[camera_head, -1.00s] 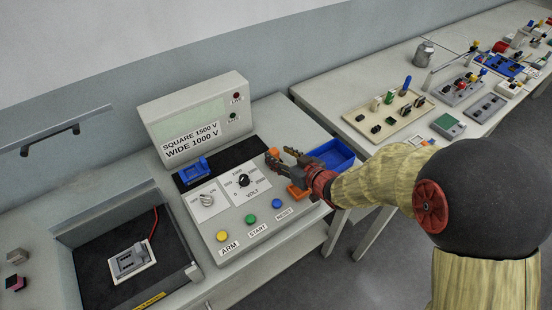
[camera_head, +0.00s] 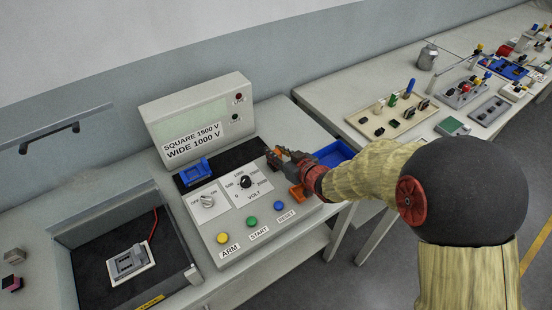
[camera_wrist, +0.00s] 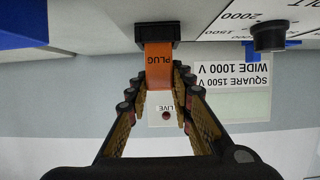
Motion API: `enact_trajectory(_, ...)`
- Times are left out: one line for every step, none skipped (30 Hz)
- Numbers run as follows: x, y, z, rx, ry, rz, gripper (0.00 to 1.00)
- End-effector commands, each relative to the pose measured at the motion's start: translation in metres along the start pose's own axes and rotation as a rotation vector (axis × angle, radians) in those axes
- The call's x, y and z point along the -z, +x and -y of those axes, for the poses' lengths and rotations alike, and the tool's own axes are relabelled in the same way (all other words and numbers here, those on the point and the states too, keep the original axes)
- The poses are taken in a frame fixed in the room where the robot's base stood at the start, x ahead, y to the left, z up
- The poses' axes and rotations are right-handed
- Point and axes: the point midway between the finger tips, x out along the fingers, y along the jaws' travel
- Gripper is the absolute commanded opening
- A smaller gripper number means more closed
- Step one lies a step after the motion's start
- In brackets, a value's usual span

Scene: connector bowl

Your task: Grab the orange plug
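The orange plug (camera_wrist: 158,66) fills the top middle of the wrist view, with "PLUG" printed on it. Its far end meets a black socket block (camera_wrist: 157,33). My gripper (camera_wrist: 159,78) has one finger on each side of the plug, with the tips close against its sides and no clear gap. In the head view my gripper (camera_head: 276,158) is at the right side of the grey test panel. There the fingers mostly cover the plug.
The test panel holds a volt knob (camera_head: 245,182), a yellow button (camera_head: 222,237) and a blue connector (camera_head: 194,171). A blue bin (camera_head: 334,153) is just right of my gripper. A board with connectors (camera_head: 399,116) is farther right.

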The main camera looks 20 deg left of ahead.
Motion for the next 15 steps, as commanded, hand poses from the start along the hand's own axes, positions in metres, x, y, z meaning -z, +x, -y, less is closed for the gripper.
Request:
enact_trajectory(0.0000,0.0000,0.0000,0.000,0.000,0.000,0.18)
enact_trajectory(0.0000,0.0000,0.0000,0.000,0.000,0.000,0.16)
enact_trajectory(-0.0001,0.0000,0.0000,0.000,0.000,0.000,0.14)
enact_trajectory(-0.0001,0.0000,0.0000,0.000,0.000,0.000,0.12)
enact_trajectory(-0.0001,-0.0001,0.0000,0.000,0.000,0.000,0.10)
enact_trajectory(-0.0001,-0.0001,0.0000,0.000,0.000,0.000,0.08)
enact_trajectory(-0.0001,-0.0001,0.0000,0.000,0.000,0.000,0.06)
enact_trajectory(-0.0001,-0.0001,0.0000,0.000,0.000,0.000,0.05)
enact_trajectory(-0.0001,-0.0001,0.0000,0.000,0.000,0.000,0.02)
enact_trajectory(-0.0001,-0.0001,0.0000,0.000,0.000,0.000,0.01)
enact_trajectory(-0.0001,-0.0001,0.0000,0.000,0.000,0.000,0.00)
enact_trajectory(-0.0001,-0.0001,0.0000,0.000,0.000,0.000,0.00)
enact_trajectory(0.0002,0.0000,-0.0001,0.000,0.000,0.000,0.00)
enact_trajectory(0.0002,0.0000,-0.0001,0.000,0.000,0.000,0.00)
enact_trajectory(0.0002,0.0000,-0.0001,0.000,0.000,0.000,0.00)
